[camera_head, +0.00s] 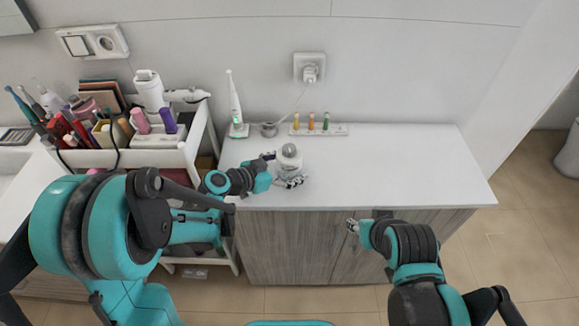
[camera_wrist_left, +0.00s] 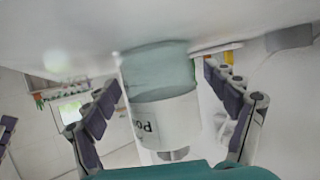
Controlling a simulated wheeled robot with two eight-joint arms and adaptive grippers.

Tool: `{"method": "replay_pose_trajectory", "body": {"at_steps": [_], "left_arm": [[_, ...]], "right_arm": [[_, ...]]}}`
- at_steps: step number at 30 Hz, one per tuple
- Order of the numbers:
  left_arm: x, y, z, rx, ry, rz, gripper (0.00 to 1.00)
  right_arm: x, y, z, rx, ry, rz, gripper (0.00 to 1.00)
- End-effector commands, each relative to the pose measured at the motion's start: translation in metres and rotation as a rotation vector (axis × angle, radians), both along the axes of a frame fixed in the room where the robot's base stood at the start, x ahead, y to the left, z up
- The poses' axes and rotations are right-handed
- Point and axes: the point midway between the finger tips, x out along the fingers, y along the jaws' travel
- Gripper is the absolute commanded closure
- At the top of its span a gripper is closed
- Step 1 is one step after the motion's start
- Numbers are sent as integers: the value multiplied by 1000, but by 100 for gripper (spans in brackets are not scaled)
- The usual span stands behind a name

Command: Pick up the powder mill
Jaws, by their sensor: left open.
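The powder mill (camera_head: 289,155) is a squat, pale, round container with a grey knob on top, standing upright on the white counter. My left gripper (camera_head: 280,169) is at its left front, with its fingers spread on either side of it. In the left wrist view the mill (camera_wrist_left: 165,118) fills the middle, upside down, with a pale green band and a white band lettered "Po". The open fingers (camera_wrist_left: 160,78) flank it; a gap shows on the left, while contact on the right is unclear. My right gripper (camera_head: 352,226) is empty in front of the counter; its finger state is too small to tell.
An electric toothbrush (camera_head: 236,108) on its stand, a small grey bowl (camera_head: 269,130) and a white rack with several coloured small bottles (camera_head: 320,130) stand behind the mill. A crowded cosmetics cart (camera_head: 150,157) is at left. The counter's right side (camera_head: 420,165) is clear.

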Motion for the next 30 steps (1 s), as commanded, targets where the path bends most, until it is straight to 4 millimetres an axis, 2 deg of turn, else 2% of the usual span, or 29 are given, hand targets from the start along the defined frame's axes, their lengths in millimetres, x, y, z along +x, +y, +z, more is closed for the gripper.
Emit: {"method": "replay_pose_trajectory", "body": {"at_steps": [6,12,14,23,30], "left_arm": [[1,0,0,-1,1,0,14],[0,0,0,-1,1,0,67],[0,0,0,-1,1,0,81],[0,0,3,-1,1,0,81],[0,0,28,-1,1,0,81]], "right_arm": [[0,0,0,0,0,0,60],[0,0,0,0,0,0,60],[0,0,0,0,0,0,60],[0,0,2,0,0,0,60],[0,0,17,0,0,0,60]]}}
